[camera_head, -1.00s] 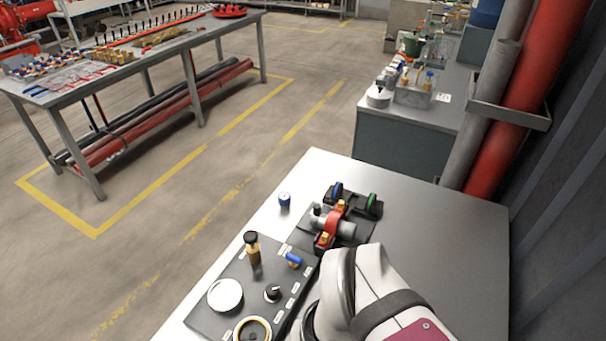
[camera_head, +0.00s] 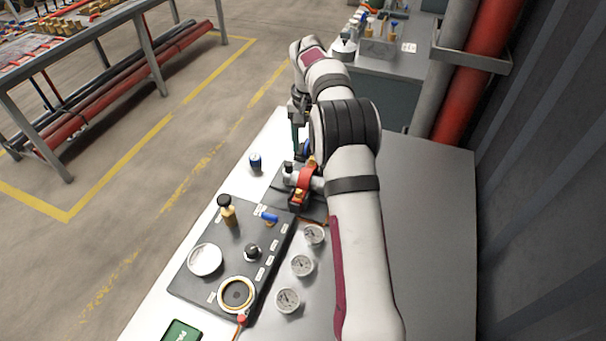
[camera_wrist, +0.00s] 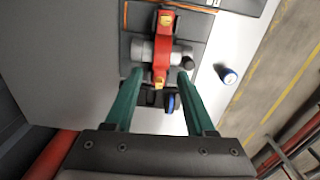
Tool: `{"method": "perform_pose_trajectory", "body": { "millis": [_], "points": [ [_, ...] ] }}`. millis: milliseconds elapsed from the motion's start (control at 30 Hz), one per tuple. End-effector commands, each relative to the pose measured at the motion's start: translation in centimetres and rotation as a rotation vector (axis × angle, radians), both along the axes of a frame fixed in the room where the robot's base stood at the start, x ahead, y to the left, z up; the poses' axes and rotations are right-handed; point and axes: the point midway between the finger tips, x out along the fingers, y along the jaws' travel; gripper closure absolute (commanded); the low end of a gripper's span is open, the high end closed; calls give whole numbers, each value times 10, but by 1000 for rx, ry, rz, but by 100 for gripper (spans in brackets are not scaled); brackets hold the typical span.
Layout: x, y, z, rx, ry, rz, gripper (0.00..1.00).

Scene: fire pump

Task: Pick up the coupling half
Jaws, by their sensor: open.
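No part is clearly marked as the coupling half, and I cannot tell which one it is. A dark fixture holds a grey cylinder (camera_wrist: 143,50) under a red clamp (camera_wrist: 161,45) with brass knobs. The clamp also shows in the head view (camera_head: 304,178). A blue disc (camera_wrist: 170,103) stands at the fixture's near end in the wrist view. A small blue can-like part with a pale top (camera_head: 255,162) stands apart on the table, also in the wrist view (camera_wrist: 228,75). My gripper (camera_wrist: 158,75) is open, its teal fingers spread above the blue disc's end of the fixture, holding nothing visible. My arm hides part of the fixture.
A dark control panel (camera_head: 190,277) with knobs and a brass post (camera_head: 228,212) lies in front. Several gauges (camera_head: 302,266) stand to its right, beside my arm. A green box (camera_head: 181,331) is nearest. The right side of the table (camera_head: 430,240) is clear.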

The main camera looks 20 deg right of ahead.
Motion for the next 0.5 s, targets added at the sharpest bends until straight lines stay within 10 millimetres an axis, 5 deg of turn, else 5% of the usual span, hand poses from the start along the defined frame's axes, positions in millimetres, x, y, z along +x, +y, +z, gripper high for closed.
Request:
{"method": "perform_pose_trajectory", "body": {
  "millis": [500],
  "points": [
    [5,1,-88,-1,1,-1,45]
  ]
}}
